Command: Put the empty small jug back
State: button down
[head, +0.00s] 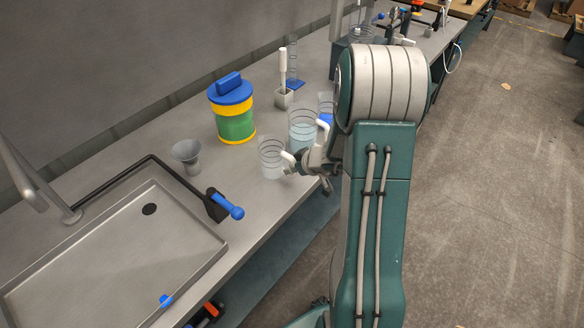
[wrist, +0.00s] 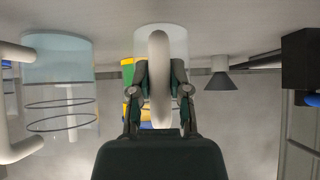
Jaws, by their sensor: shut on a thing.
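The small jug (head: 270,160) is clear with dark rings and a white handle, upright at the bench's front edge side. I see no coloured liquid in it. My gripper (head: 312,162) is shut on its handle, which fills the middle of the wrist view (wrist: 159,70); that view is upside down. The jug's body (wrist: 178,42) is mostly hidden behind the handle there. Whether its base touches the bench or hangs just above, I cannot tell. A larger jug (head: 302,130) with pale blue liquid stands right beside it, also at left in the wrist view (wrist: 57,62).
A grey funnel (head: 187,155) and a green-yellow tub with blue lid (head: 232,110) stand behind to the left. The sink (head: 110,250) and a black lever with blue grip (head: 225,204) lie farther left. A blue-based cylinder (head: 293,65) and brush holder (head: 284,97) stand behind.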

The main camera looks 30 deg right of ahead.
jog(key=c, duration=0.6)
grip_release()
jog(key=shift+f, duration=0.1)
jog(key=v, duration=1.1)
jog(key=s+a+r+g+y, duration=0.1)
jog(key=s+a+r, duration=0.2)
jog(key=a+r, duration=0.35)
jog(key=s+a+r+g, duration=0.2)
jog(key=s+a+r, duration=0.15)
jog(key=a, duration=0.55)
jog(key=shift+s+a+r+m+h, duration=0.75)
jog(key=shift+s+r, duration=0.3)
jog(key=shift+s, duration=0.65)
jog(key=shift+s+a+r+m+h, duration=0.6)
jog(key=shift+s+a+r, duration=0.35)
jog(key=shift+s, duration=0.75)
jog(key=shift+s+a+r+m+h, duration=0.7)
jog(key=shift+s+r, duration=0.4)
jog(key=shift+s, duration=0.55)
